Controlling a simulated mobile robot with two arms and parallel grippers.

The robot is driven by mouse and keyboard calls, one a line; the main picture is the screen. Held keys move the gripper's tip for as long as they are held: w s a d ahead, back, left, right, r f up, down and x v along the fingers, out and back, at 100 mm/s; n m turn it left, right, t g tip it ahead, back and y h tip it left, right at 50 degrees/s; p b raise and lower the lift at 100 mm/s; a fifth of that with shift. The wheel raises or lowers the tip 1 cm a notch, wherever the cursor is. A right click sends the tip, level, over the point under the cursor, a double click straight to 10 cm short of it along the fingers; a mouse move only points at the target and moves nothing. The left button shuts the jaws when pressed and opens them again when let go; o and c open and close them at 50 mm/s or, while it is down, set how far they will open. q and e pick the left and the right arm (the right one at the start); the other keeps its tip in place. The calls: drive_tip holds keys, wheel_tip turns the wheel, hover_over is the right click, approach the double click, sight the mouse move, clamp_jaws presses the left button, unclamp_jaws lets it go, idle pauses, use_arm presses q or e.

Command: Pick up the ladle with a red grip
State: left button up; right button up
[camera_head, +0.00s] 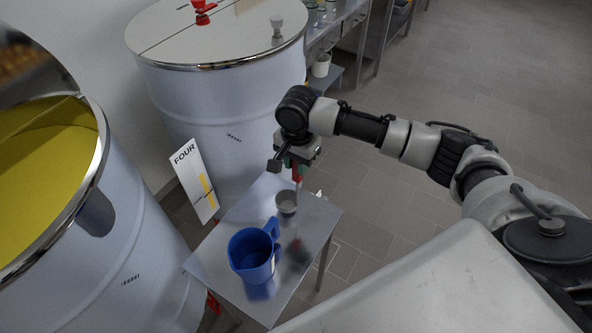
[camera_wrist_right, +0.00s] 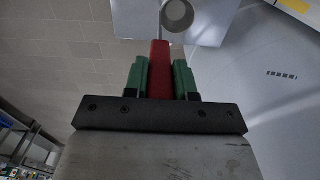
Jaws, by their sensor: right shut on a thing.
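The ladle with a red grip (camera_head: 298,173) hangs upright over the small steel table, its round grey cup (camera_head: 286,203) at the bottom. I cannot tell whether the cup touches the table top. My right gripper (camera_head: 298,164) is shut on the red grip. In the right wrist view the red grip (camera_wrist_right: 159,72) stands between the two green fingers of my right gripper (camera_wrist_right: 160,80), with the ladle's cup (camera_wrist_right: 177,14) beyond it. My left gripper is not in view.
A blue jug (camera_head: 250,256) stands on the steel table (camera_head: 222,258), close to the ladle. An open tank with yellow contents (camera_head: 45,150) is at left, and a lidded tank (camera_head: 215,95) stands behind. A "FOUR" sign (camera_head: 194,181) is between them. Tiled floor (camera_head: 480,85) is clear at right.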

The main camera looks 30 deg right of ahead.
drive_tip(key=r, duration=0.1)
drive_tip(key=r+b, duration=0.1)
drive_tip(key=shift+s+r, duration=0.2)
drive_tip(key=shift+r, duration=0.2)
drive_tip(key=s+d+r+b, duration=0.1)
drive_tip(key=s+d+r, duration=0.1)
drive_tip(key=s+r, duration=0.4)
drive_tip(key=s, duration=0.5)
drive_tip(key=shift+d+r+b, duration=0.15)
drive_tip(key=shift+r+b, duration=0.15)
drive_tip(key=shift+r, duration=0.1)
drive_tip(key=shift+f, duration=0.1)
